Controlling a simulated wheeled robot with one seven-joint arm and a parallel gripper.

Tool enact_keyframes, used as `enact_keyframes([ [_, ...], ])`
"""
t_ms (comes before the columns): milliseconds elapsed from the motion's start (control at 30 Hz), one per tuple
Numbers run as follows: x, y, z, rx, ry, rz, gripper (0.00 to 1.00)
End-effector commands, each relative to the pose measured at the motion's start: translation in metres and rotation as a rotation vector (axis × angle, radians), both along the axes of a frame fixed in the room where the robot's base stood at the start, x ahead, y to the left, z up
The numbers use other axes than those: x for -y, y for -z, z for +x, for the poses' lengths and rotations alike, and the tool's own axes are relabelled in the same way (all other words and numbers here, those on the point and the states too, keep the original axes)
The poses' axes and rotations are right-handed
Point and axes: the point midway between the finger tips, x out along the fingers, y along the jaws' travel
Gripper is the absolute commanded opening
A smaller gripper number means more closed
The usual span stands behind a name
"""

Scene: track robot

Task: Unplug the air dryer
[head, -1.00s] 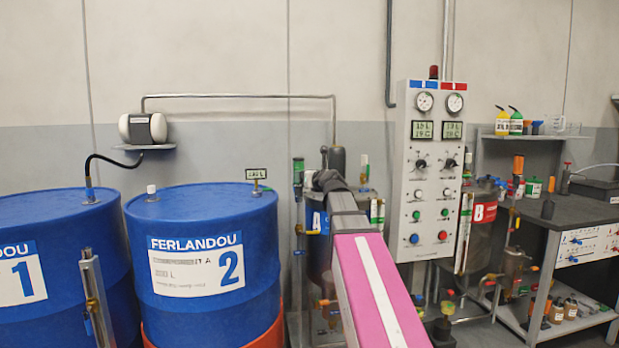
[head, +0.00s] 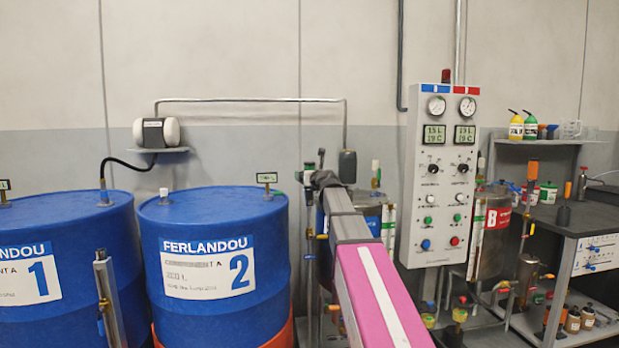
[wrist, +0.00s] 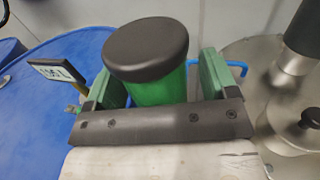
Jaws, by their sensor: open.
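A green cylinder with a flat black cap (wrist: 146,50) stands upright between the two green finger pads of my gripper (wrist: 160,80) in the wrist view. The jaws are open around it; I cannot tell whether either pad touches it. The cylinder's lower part is hidden behind the dark gripper bar. In the head view my gripper (head: 312,178) is small, between drum 2 (head: 207,255) and the metal tank, and mostly hidden by my arm. No thing is labelled as an air dryer.
A small display (wrist: 56,71) stands just left of the jaws on the blue drum. A blue bent handle or pipe (wrist: 230,66) is right of them. A dark cylinder (head: 347,166) ends the wall pipe close right. The control panel (head: 440,175) stands farther right.

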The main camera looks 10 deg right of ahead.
Motion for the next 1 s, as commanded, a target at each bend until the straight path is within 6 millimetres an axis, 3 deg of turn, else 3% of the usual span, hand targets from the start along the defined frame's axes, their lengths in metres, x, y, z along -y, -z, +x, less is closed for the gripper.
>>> enact_keyframes([
  [67,0.0001,0.0000,-0.0003,0.000,0.000,0.000,0.76],
  [233,0.0002,0.0000,-0.0004,0.000,0.000,0.000,0.21],
  [1000,0.0003,-0.0063,-0.0002,0.000,0.000,0.001,0.21],
])
